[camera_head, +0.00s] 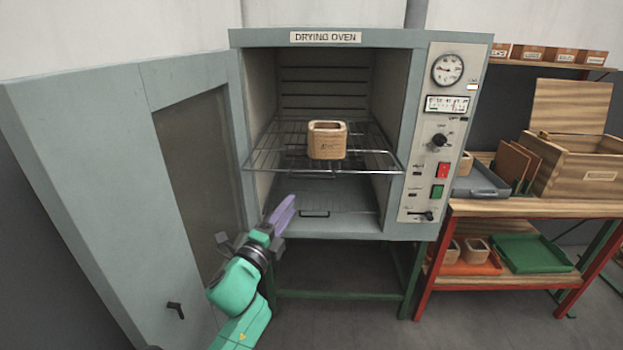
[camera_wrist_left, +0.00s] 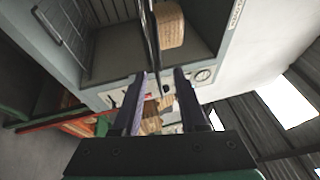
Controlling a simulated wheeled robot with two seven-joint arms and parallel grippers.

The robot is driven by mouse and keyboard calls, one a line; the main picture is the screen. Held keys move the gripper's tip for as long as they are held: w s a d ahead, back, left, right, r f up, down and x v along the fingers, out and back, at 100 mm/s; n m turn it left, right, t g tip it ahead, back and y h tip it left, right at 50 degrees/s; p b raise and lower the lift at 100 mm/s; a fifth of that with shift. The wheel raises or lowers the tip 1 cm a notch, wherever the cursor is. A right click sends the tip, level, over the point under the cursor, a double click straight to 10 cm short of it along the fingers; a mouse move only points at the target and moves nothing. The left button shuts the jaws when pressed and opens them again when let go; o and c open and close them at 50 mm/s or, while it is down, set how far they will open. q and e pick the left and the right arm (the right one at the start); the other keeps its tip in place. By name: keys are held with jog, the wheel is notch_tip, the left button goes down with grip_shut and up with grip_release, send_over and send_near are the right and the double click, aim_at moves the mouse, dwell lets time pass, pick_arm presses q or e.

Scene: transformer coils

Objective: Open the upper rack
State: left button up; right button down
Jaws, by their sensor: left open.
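The upper rack (camera_head: 370,160) is a wire shelf in the open drying oven. Its front edge sticks out a little past the opening. A tan, square, hollow coil (camera_head: 327,141) stands on it. My left gripper (camera_head: 275,222) is in front of the oven's lower left, below and in front of the rack edge. In the left wrist view, the left gripper (camera_wrist_left: 163,95) is open and empty. The rack (camera_wrist_left: 152,40) appears edge-on beyond the gap between its fingers, with the coil (camera_wrist_left: 171,24) beside it. My right gripper is not in view.
The oven door (camera_head: 120,160) stands wide open at the left, close to my left arm. A lower rack (camera_head: 335,225) lies inside the oven. The control panel (camera_head: 437,140) is on the right. A wooden bench (camera_head: 500,208) with boxes and trays stands further right.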

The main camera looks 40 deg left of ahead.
aim_at(311, 178)
pick_arm(q)
jog(key=p+x, duration=0.2)
jog(key=x, duration=1)
jog(key=shift+w+a, duration=0.15)
jog(key=shift+w, duration=0.1)
jog(key=shift+w+a, duration=0.15)
jog(key=shift+w, duration=0.4)
grip_shut()
jog(key=shift+r, duration=0.15)
